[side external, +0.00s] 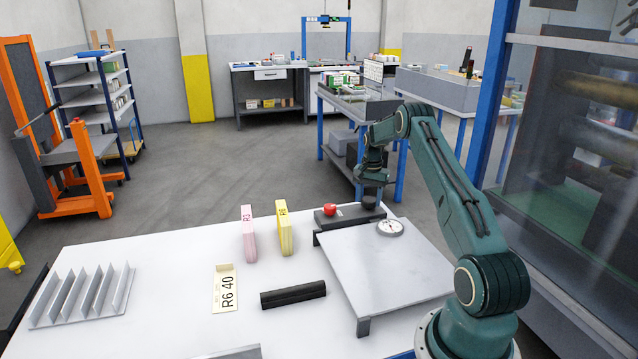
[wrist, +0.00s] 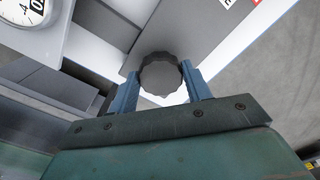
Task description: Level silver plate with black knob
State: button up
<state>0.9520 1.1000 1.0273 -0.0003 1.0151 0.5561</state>
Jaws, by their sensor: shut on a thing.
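The silver plate (side external: 392,270) stands on short feet at the right of the white table. I cannot tell by eye whether it is level. A round dial (side external: 390,228) sits on its far part; the dial also shows, cut off, in the top left of the wrist view (wrist: 24,14). The black knob (side external: 368,203) is on a dark grey box at the plate's far edge. My gripper (side external: 372,181) points down over the knob. In the wrist view its two blue fingers (wrist: 160,84) are shut on the ribbed knob (wrist: 160,68), one on each side.
A red button (side external: 330,209) is on the same box, left of the knob. Pink (side external: 248,234) and yellow (side external: 284,228) upright blocks, a black bar (side external: 293,295), a label card (side external: 225,288) and a slotted rack (side external: 82,297) are on the table.

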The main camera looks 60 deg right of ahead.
aim_at(369, 199)
jog(key=shift+r+m, duration=0.1)
jog(key=shift+m, duration=0.6)
jog(key=o, duration=1)
jog(key=shift+c, duration=0.2)
notch_tip(369, 199, up, 14)
jog(key=shift+w, duration=0.1)
